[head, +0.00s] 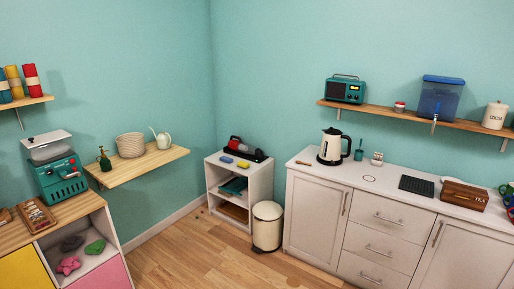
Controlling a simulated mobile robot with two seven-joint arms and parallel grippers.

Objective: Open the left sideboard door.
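The white sideboard (384,183) stands along the right wall. Its left door (313,216) is closed, with a vertical handle (345,204) near the door's right edge. Three drawers (383,242) with horizontal handles are shut beside it. The right door (465,255) also looks closed, with a vertical handle (437,234) at its left edge. Neither of my grippers is in view.
A cream bin (267,226) stands on the floor just left of the sideboard, close to the left door. A white open shelf unit (240,187) is behind it. A kettle (331,147) stands on the sideboard top. Wooden floor (195,253) in front is clear.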

